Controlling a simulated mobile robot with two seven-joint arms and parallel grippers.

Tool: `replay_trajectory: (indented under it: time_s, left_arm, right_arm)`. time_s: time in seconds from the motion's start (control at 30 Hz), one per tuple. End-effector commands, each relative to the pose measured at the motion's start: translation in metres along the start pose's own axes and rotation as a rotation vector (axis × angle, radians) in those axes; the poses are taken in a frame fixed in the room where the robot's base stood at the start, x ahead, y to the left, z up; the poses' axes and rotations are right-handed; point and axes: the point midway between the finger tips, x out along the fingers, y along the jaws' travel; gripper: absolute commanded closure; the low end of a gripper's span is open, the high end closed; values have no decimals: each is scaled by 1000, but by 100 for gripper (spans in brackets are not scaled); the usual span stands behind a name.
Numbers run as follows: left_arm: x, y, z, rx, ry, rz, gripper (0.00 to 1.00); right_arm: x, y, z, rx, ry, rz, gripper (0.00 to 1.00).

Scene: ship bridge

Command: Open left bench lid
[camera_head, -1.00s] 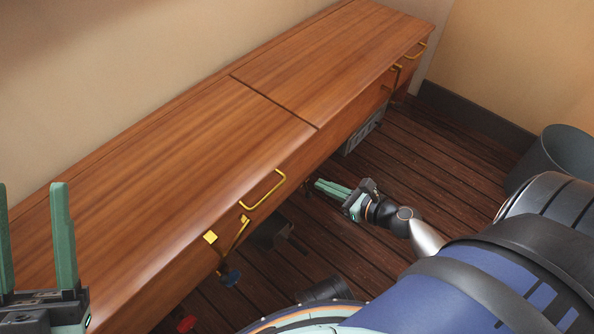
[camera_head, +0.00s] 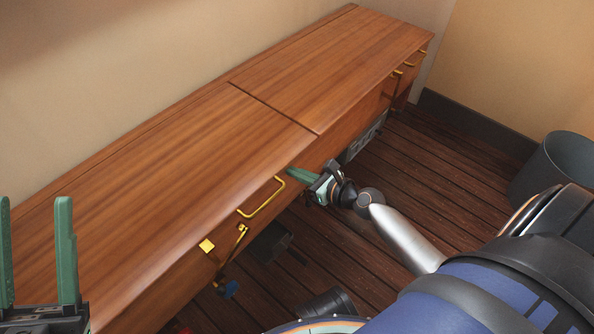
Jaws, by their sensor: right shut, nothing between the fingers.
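The left bench lid (camera_head: 165,175) is a brown wooden panel, lying flat and closed on the bench. A yellow bar handle (camera_head: 262,198) is on its front edge. My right gripper (camera_head: 297,174) is shut and empty, with its green fingers at the bench's front edge, just right of the handle's upper end. I cannot tell whether the fingertips touch the wood. My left gripper (camera_head: 35,255) is at the lower left, its two green fingers pointing up and wide apart, with nothing between them.
The right bench lid (camera_head: 335,70) is closed beside the left one. A yellow latch (camera_head: 207,246) is on the bench front below the handle. A grey bin (camera_head: 560,165) stands at the right on the dark plank floor (camera_head: 430,180). Dark items lie under the bench.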

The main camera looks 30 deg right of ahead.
Motion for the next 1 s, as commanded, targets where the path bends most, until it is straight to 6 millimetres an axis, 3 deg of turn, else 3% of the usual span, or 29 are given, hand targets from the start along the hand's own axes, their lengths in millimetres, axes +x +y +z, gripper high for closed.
replay_trajectory:
  time_s: [0.67, 1.0]
  left_arm:
    - [1, -1, -1, 0, 0, -1, 50]
    - [12, -9, -14, -13, 5, -8, 50]
  right_arm:
    - [-4, 0, 9, 0, 4, -1, 100]
    - [-8, -1, 18, 0, 21, -1, 100]
